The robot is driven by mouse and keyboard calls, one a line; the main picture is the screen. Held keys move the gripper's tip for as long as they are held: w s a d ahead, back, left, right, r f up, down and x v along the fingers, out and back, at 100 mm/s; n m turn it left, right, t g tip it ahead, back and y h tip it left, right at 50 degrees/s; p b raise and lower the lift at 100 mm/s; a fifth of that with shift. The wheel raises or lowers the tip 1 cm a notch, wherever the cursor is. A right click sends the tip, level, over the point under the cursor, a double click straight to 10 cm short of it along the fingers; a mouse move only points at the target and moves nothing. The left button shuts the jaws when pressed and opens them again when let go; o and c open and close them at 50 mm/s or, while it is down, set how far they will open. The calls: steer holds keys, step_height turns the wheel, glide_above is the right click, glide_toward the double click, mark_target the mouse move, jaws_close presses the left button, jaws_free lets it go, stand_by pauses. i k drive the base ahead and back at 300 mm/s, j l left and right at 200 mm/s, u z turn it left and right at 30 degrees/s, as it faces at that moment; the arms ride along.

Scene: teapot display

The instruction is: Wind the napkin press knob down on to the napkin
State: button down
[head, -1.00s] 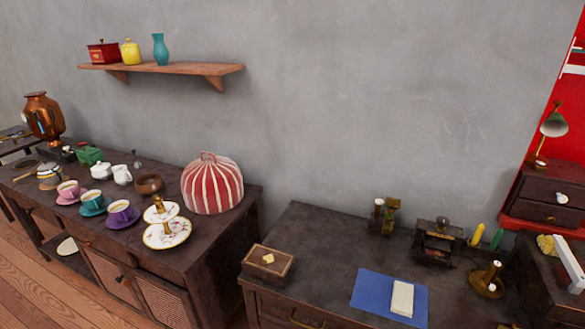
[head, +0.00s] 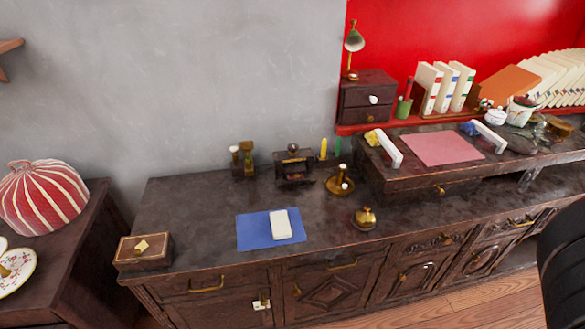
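A small dark press-like stand (head: 295,170) with a round knob (head: 293,148) on top stands at the back of the dark wooden desk, near the grey wall. It looks like the napkin press. Whether a napkin lies inside it, and how high the knob sits, is too small to tell. A white folded block or cloth (head: 281,224) lies on a blue mat (head: 252,236) in front of it; I cannot tell whether it is a napkin. My gripper is not in view.
A brass candlestick-like piece (head: 340,183) and a brass bell (head: 364,218) stand right of the mat. Small bottles (head: 243,160) stand left of the press. A wooden box (head: 143,251) sits at the desk's left end. A raised desk section (head: 425,182) is on the right.

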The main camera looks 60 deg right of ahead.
mark_target(292, 147)
steer(key=l+z, duration=0.15)
steer(key=z, duration=0.2)
steer(key=l+z, duration=0.1)
steer(key=z, duration=0.25)
steer(key=i+l+z, duration=0.1)
steer(key=z, duration=0.25)
